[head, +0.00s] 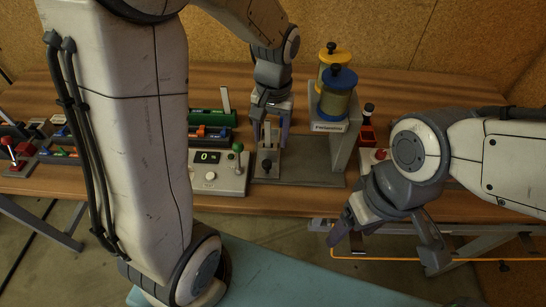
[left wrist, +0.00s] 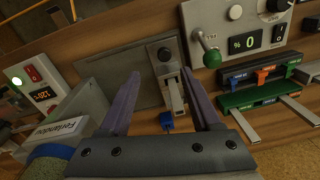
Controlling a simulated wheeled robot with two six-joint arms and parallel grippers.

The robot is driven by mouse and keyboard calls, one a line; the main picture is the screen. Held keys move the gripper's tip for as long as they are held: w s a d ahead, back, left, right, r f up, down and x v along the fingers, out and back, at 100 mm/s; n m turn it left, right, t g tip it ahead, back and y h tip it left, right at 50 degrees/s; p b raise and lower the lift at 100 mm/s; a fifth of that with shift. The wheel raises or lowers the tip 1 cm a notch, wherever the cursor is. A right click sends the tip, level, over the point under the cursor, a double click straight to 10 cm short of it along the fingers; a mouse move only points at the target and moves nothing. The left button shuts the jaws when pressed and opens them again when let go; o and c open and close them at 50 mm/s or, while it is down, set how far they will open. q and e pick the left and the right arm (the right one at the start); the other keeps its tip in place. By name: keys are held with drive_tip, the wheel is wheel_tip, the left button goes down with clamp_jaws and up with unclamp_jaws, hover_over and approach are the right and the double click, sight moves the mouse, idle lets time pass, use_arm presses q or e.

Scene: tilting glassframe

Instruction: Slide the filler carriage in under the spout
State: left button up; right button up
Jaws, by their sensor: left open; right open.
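The filler carriage (head: 267,168), a grey block with a black knob, sits on the left part of the filler's grey base plate (head: 315,170). The filler stand (head: 343,150) is to its right, with a yellow-topped and a blue-topped container; I cannot make out the spout. My left gripper (head: 269,146) is open, pointing down with its fingers around or just above the carriage. In the left wrist view the carriage (left wrist: 172,88) shows between the open fingers (left wrist: 158,80), with no clear contact. My right gripper (head: 342,232) is open and empty near the table's front edge.
A counter box with a green-knobbed lever (head: 218,170) stands close left of the carriage. Green and dark racks (head: 208,124) lie behind it. A small blue piece (left wrist: 167,121) shows near the carriage.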

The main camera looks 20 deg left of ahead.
sight(267, 163)
use_arm(q)
drive_tip(key=f, duration=0.3)
drive_tip(key=a+f, duration=0.1)
drive_tip(key=f, duration=0.6)
drive_tip(key=shift+w+a+f, duration=0.15)
drive_tip(key=shift+f, duration=0.25)
clamp_jaws()
idle(1.0)
